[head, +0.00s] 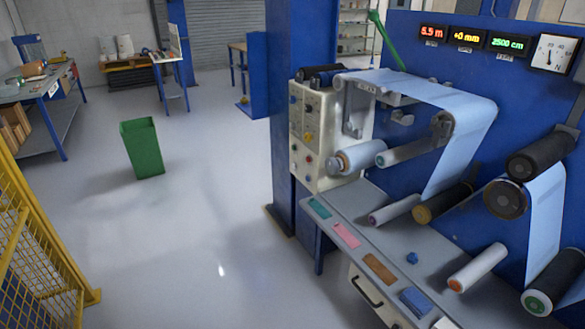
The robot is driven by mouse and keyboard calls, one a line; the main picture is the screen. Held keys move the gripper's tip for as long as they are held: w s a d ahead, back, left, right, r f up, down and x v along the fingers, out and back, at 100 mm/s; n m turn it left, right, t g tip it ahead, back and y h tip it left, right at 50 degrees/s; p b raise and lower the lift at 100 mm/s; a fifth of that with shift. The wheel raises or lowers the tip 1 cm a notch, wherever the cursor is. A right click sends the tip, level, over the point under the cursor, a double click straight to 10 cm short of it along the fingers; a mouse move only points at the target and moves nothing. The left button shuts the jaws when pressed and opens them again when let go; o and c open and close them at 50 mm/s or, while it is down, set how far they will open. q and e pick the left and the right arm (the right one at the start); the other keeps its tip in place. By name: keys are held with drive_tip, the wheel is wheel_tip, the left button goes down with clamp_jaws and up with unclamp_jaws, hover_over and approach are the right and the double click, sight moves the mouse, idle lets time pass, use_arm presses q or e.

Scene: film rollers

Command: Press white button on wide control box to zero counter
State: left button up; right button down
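A cream control box (322,112) with several small knobs and buttons is fixed to the left end of the blue machine (405,60), beside its rollers. It looks taller than wide from here. Yellow and red controls show on its face, but I cannot make out a white button. A red display (432,32) reads about 5.5 m, a yellow display (467,38) reads +0 mm, and a green display (507,44) reads about 2500 cm. I cannot tell which one is the counter. Neither of my grippers is in view.
A grey shelf (395,255) with coloured pieces juts out below the rollers. A blue column (290,60) stands left of the control box. A green bin (142,147) stands on open floor; a yellow mesh fence (35,250) is at the left. The floor between is clear.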

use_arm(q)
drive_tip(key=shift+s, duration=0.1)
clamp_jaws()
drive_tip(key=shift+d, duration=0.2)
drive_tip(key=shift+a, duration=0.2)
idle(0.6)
